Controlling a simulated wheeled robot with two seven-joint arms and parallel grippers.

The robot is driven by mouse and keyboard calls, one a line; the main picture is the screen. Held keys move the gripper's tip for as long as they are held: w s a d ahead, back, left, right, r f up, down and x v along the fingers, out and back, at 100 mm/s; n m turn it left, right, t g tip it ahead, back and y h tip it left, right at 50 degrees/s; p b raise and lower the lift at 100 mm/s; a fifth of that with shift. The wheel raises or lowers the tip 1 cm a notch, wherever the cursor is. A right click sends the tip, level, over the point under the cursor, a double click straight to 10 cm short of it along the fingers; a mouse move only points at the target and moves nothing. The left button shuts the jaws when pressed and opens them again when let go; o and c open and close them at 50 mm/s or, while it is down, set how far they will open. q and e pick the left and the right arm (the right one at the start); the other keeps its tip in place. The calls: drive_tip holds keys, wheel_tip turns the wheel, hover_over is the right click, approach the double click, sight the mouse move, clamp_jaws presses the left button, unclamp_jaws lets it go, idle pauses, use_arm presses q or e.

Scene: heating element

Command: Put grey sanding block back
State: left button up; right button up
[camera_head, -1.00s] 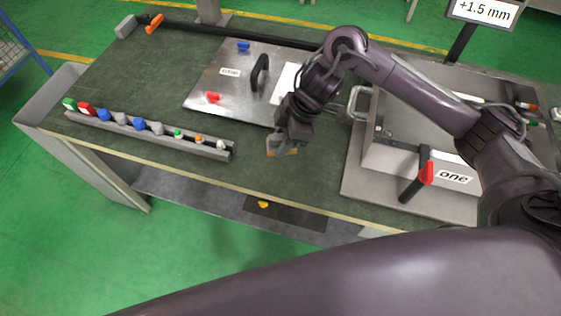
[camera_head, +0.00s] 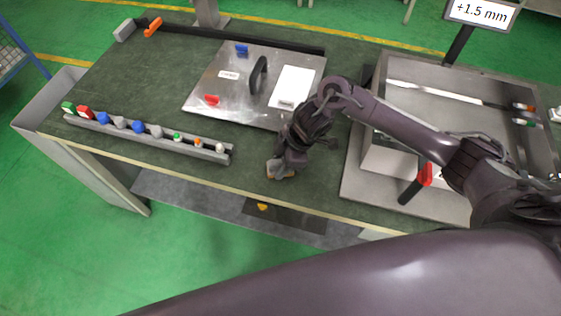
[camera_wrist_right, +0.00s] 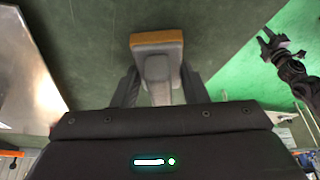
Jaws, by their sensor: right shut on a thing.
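The grey sanding block (camera_wrist_right: 158,62) has a grey body and handle with an orange-brown face. My right gripper (camera_wrist_right: 156,92) is shut on its grey handle in the right wrist view. In the head view my right gripper (camera_head: 287,160) points down near the table's front edge, with the block (camera_head: 279,172) at its tip. I cannot tell whether the block touches the table. A dark gripper-like end, apparently my left gripper (camera_wrist_right: 277,48), shows small over the green floor at right in the wrist view; its jaws are unclear.
A rail (camera_head: 150,140) with several coloured knobs lies along the front left. A metal plate (camera_head: 222,95) with a black handle is mid-table. A grey block (camera_head: 125,30) and an orange piece (camera_head: 153,27) lie back left. A metal box (camera_head: 385,160) stands right.

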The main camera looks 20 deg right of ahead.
drive_tip(key=shift+f, duration=0.2)
drive_tip(key=o, duration=0.9)
drive_tip(key=shift+o, duration=0.2)
drive_tip(key=shift+r, duration=0.2)
drive_tip(key=v, duration=1.2)
drive_tip(key=shift+s+a, duration=0.1)
